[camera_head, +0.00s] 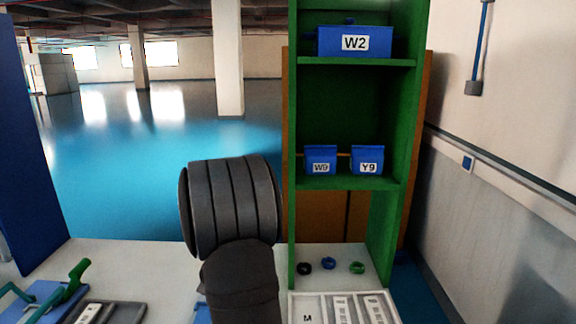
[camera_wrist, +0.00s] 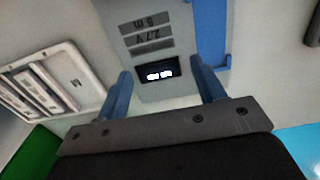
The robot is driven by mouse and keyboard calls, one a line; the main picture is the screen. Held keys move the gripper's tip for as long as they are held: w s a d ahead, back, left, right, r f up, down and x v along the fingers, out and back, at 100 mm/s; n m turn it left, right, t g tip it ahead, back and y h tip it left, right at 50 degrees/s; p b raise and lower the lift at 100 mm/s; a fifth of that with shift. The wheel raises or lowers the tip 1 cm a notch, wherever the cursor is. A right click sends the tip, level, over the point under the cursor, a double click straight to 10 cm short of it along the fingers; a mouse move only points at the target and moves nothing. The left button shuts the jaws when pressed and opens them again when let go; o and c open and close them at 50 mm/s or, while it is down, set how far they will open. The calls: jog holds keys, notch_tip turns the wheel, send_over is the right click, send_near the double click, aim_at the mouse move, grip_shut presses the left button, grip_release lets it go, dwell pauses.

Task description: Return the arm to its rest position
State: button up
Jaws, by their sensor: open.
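My gripper (camera_wrist: 160,72) shows in the wrist view, with its two blue fingers spread apart and nothing held between them. Below it is a grey panel (camera_wrist: 148,25) with printed labels and a dark display with two bright spots. I cannot tell how high the fingers are above the panel. In the head view my dark, ribbed arm (camera_head: 232,205) rises from the bottom centre in front of the table. My gripper itself is hidden there.
A green shelf (camera_head: 355,183) at right holds blue bins W2 (camera_head: 327,42), W9 (camera_head: 320,155) and Y9 (camera_head: 368,153). Small rings, including a blue one (camera_head: 328,263), lie below. A white tray (camera_head: 308,300) is in front. A green-handled tool (camera_head: 76,276) is left; a wall (camera_head: 500,130) is right.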

jog(key=shift+w+a+f, duration=0.1)
jog(key=shift+a+f, duration=0.25)
jog(key=shift+a, duration=0.3)
jog(key=shift+a+f, duration=0.35)
jog(key=shift+a, duration=0.25)
dwell(1.5)
